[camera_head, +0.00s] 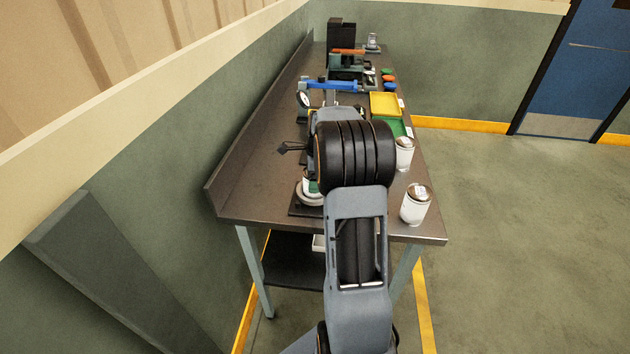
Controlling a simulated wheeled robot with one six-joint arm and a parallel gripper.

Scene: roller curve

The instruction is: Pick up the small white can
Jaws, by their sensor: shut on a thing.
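Two white cans with brownish lids stand upright near the right edge of the workbench (250,200). The nearer can (416,207) is by the front right corner. The other can (404,156) stands farther back, just right of my arm's black joint. From this view I cannot tell which is the small one. My arm reaches over the bench from the front, and its thick joint covers the middle of the bench. My gripper is hidden behind the arm, so its jaws and anything in them do not show.
A yellow tray (385,104) and a green tray (394,127) lie behind the cans. A blue-handled tool (327,85) and several small coloured items are farther back. A round-based device (310,196) stands left of my arm. A wall borders the bench's left; open floor (520,230) lies right.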

